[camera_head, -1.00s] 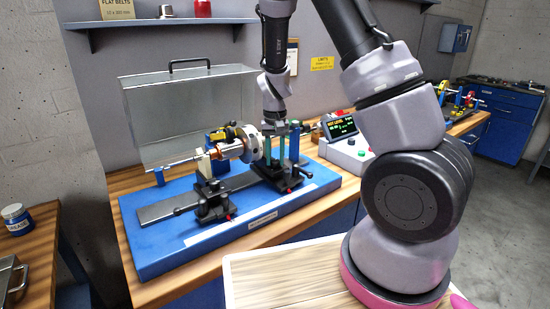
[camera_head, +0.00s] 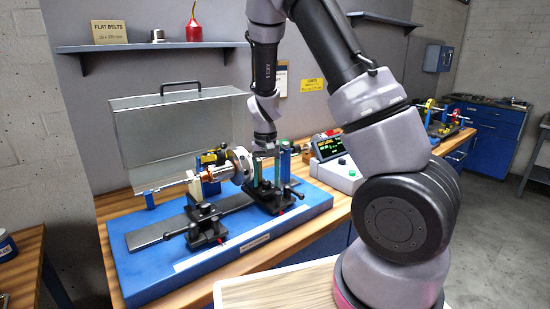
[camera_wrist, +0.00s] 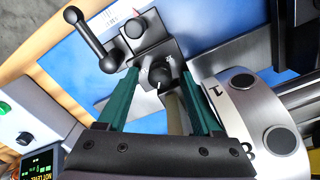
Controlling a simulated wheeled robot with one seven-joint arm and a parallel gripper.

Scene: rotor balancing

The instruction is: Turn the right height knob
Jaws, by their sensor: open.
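The right height knob (camera_wrist: 160,74) is a small round black knob with a white mark, on top of the right support stand (camera_head: 271,203). In the wrist view it lies between the tips of my green fingers, with gaps showing around it. My gripper (camera_head: 266,178) points down over the stand, open; its fingers also show in the wrist view (camera_wrist: 155,84). I cannot tell exactly how high the tips are above the knob. The rotor (camera_head: 240,165), a steel disc on a shaft, stands just left of my fingers, and its numbered rim is close to one finger in the wrist view.
The left support stand (camera_head: 206,225) has a black side lever, as does the right one. A control box (camera_head: 335,175) with a display reading "NOT LEVEL" is at the right. A clear guard (camera_head: 180,130) stands behind the rotor. The blue base (camera_head: 150,275) is free at front.

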